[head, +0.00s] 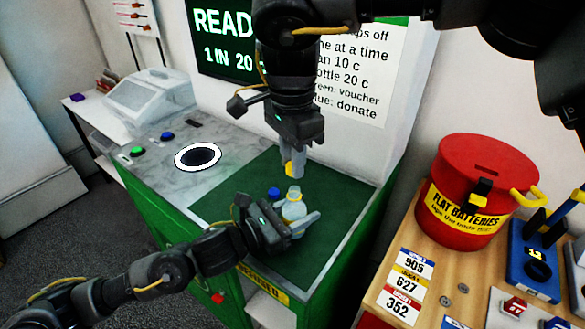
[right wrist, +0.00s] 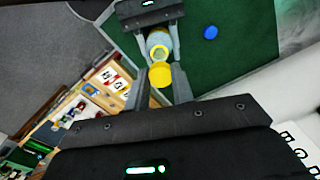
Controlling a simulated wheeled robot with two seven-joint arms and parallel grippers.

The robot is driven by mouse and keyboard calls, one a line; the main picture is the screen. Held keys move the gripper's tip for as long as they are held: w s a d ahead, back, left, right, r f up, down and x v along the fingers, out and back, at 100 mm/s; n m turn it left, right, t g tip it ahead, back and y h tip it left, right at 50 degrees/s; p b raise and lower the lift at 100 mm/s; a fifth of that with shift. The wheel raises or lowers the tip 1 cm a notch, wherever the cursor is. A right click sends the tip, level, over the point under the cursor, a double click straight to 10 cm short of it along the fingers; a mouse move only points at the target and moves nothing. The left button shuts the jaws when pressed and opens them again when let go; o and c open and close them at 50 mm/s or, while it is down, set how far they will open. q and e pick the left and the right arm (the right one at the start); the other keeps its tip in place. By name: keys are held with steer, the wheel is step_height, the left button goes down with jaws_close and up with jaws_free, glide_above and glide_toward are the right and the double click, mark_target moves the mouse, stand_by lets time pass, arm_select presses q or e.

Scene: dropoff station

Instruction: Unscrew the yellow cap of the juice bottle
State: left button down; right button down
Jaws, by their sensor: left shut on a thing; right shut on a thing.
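The juice bottle (head: 293,209) stands upright over the green mat, its neck open at the top. My left gripper (head: 297,228) is shut around its body. The right wrist view also shows the bottle (right wrist: 158,40) between the left gripper's fingers, with a yellow ring at its neck. My right gripper (head: 293,166) is shut on the yellow cap (head: 289,169), above the bottle. A gap shows between cap and neck in the head view. The cap (right wrist: 160,75) also shows between the right fingertips in the right wrist view.
A blue cap (head: 273,192) lies on the green mat (head: 235,205) beside the bottle. A round white-rimmed hole (head: 198,157) is in the grey counter at left. A red battery bin (head: 480,190) stands on the wooden table at right. A sign panel rises behind the mat.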

steer(key=shift+r, duration=0.45)
arm_select(q)
steer(key=c, duration=0.6)
jaws_free()
steer(key=shift+c, duration=0.2)
steer(key=b+v, duration=0.4)
steer(key=v, duration=0.7)
steer(key=shift+f, duration=0.2)
steer(key=shift+s+a+r+b, duration=0.15)
steer(key=shift+s+a+b, duration=0.15)
steer(key=shift+a, duration=0.2)
arm_select(e)
steer(key=shift+f, duration=2.35)
